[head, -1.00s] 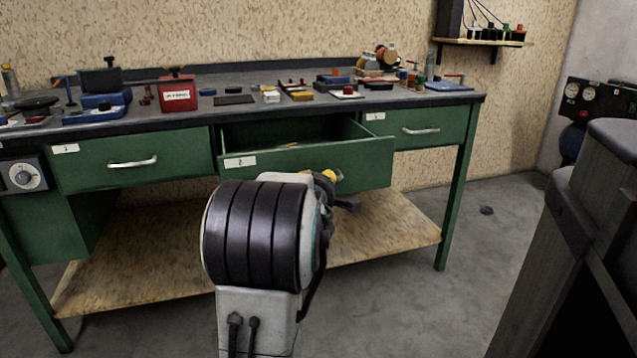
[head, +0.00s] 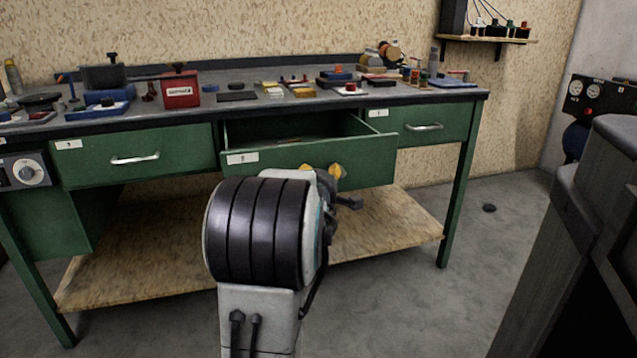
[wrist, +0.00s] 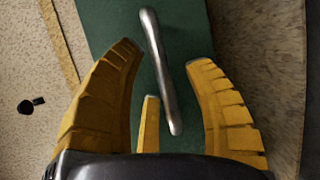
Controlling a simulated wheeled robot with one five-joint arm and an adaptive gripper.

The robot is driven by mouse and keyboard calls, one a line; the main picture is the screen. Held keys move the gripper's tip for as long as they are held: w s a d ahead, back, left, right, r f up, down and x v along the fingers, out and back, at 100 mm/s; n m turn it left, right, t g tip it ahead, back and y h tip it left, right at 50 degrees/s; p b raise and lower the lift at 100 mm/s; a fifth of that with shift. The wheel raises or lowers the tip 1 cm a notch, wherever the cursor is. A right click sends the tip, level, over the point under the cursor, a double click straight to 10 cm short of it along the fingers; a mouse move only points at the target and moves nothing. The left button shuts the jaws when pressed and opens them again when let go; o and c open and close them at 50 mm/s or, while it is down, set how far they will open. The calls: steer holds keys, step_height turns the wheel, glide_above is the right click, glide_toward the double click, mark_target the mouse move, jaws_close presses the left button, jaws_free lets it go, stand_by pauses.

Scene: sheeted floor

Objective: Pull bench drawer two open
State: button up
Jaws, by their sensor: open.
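Bench drawer two (head: 290,166), the green middle drawer with a white label at its upper left, stands pulled out from the bench, and its inside shows. Its metal handle (wrist: 158,70) shows in the wrist view against the green front; in the head view my arm hides it. My gripper (wrist: 165,62) is open, with yellow fingers on either side of the handle's lower part and apart from it. In the head view only bits of the yellow fingers (head: 337,171) show beyond my arm, in front of the drawer.
The benchtop (head: 225,98) holds many small items. A wooden lower shelf (head: 150,270) spans under the bench. A dark cabinet-like object (head: 570,240) stands close at right.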

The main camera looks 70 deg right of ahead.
steer(key=v, duration=1.1)
steer(key=shift+a, duration=0.35)
steer(key=shift+s+d+r, duration=0.1)
steer(key=shift+s, duration=0.15)
